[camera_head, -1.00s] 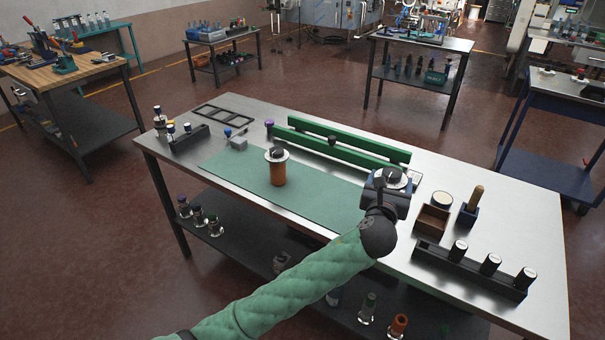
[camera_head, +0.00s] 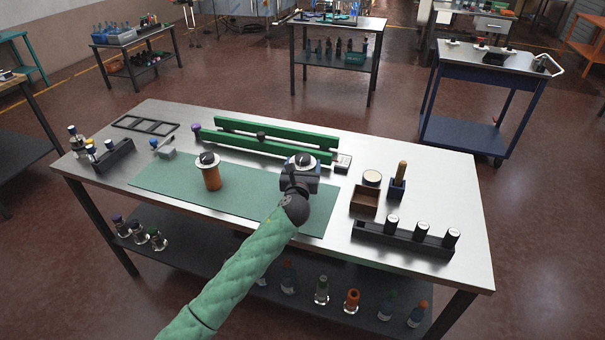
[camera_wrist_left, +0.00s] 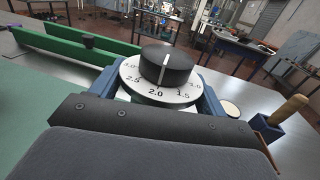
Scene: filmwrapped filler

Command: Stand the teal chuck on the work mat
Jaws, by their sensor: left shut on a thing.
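My left gripper (camera_head: 300,178) is shut on the teal chuck, over the right end of the green work mat (camera_head: 160,181). The chuck's white numbered dial and black knob (camera_head: 303,160) face up, and it looks roughly upright. In the left wrist view the dial and knob (camera_wrist_left: 166,68) sit between the blue fingers (camera_wrist_left: 155,95). Only a sliver of greenish body shows below the dial; its base is hidden, so I cannot tell whether it touches the mat. My right gripper is not in view.
An orange-brown chuck (camera_head: 211,177) stands on the mat's left half. Green rails (camera_head: 270,148) run behind the mat. To the right are a brown box (camera_head: 364,201), a blue holder with a wooden handle (camera_head: 398,187) and a black rack (camera_head: 400,240). The mat between chuck and gripper is clear.

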